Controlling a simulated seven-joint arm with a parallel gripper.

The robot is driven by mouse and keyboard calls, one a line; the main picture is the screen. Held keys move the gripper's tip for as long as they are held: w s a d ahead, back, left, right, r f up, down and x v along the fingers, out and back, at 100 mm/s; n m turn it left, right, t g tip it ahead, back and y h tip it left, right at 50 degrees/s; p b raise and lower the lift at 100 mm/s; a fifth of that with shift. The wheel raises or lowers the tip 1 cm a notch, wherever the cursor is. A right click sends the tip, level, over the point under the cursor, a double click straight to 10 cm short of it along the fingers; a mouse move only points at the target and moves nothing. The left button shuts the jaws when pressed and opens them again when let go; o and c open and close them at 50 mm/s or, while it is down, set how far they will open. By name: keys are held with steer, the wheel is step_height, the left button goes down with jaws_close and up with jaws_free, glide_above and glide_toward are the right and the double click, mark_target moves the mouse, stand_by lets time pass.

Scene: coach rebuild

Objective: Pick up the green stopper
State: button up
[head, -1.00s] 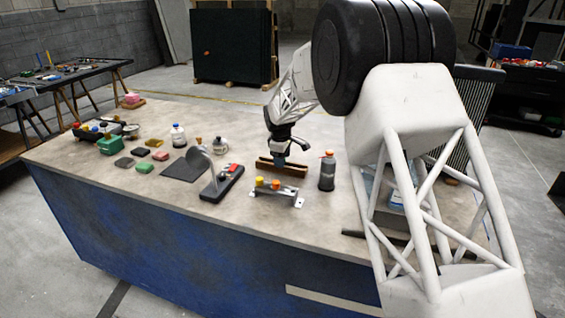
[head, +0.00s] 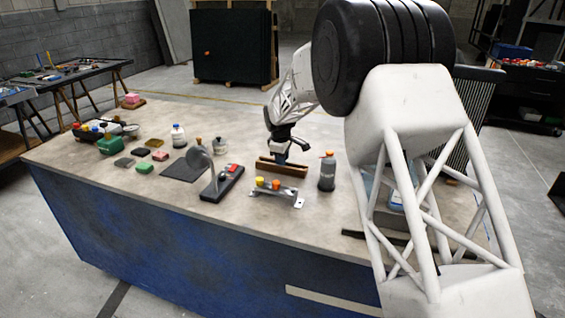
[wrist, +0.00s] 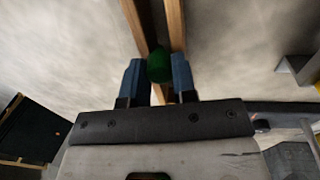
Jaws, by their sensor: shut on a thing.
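The green stopper (wrist: 159,67) is a small dark green round piece in the wrist view. It sits between the two blue fingers of my gripper (wrist: 158,78), which are shut on it. Behind it run the two wooden rails of a narrow wooden holder (wrist: 174,28) with a dark slot between them. I cannot tell whether the stopper still touches the holder. In the head view my gripper (head: 281,158) is just above the wooden holder (head: 290,170), and the stopper is too small or hidden to make out.
A grey bracket with orange and yellow knobs (head: 276,191) is in front. A black-based stand with a grey disc (head: 222,183) is to the left. The table's far middle is clear.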

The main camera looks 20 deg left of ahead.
steer(key=shift+r, duration=0.45)
step_height(320, 180, up, 3)
steer(key=shift+f, duration=0.1)
steer(key=s+d, duration=0.2)
steer(key=s, duration=0.2)
steer(key=s+d+r, duration=0.1)
steer(key=s+d, duration=0.2)
steer(key=s, duration=0.2)
steer(key=s+d, duration=0.3)
steer(key=s, duration=0.1)
steer(key=shift+s+d+r, duration=0.1)
steer(key=shift+s+r, duration=0.05)
steer(key=shift+s, duration=0.2)
steer(key=shift+r, duration=0.1)
stand_by(0.4)
steer(key=shift+g, duration=0.9)
steer(key=r, duration=0.1)
steer(key=s+r, duration=0.1)
steer(key=r, duration=0.1)
steer(key=s+d+r, duration=0.1)
steer(key=shift+r, duration=0.3)
steer(key=shift+f, duration=0.15)
